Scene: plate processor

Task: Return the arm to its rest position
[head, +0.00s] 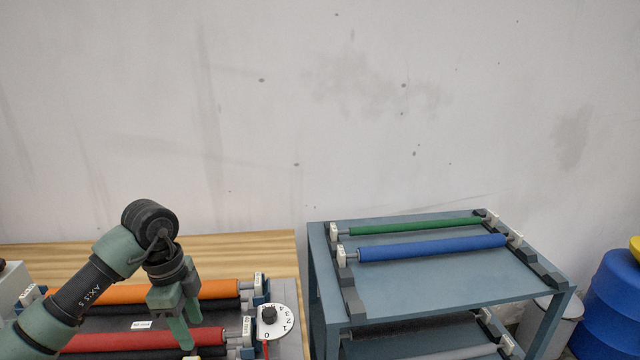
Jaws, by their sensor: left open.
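My left arm comes in from the left, bends at its dark wrist and points down. My left gripper (189,332) is open and empty, its fingers hanging over the plate processor, between its orange roller (150,292) and its red roller (130,341). My right gripper is not in view.
A white numbered dial (284,330) with a black knob sits at the processor's right end, on a wooden table (230,246). To the right, a blue-grey rack (430,280) carries a green roller (415,227) and a blue roller (430,247). Blue barrels (612,300) stand at far right.

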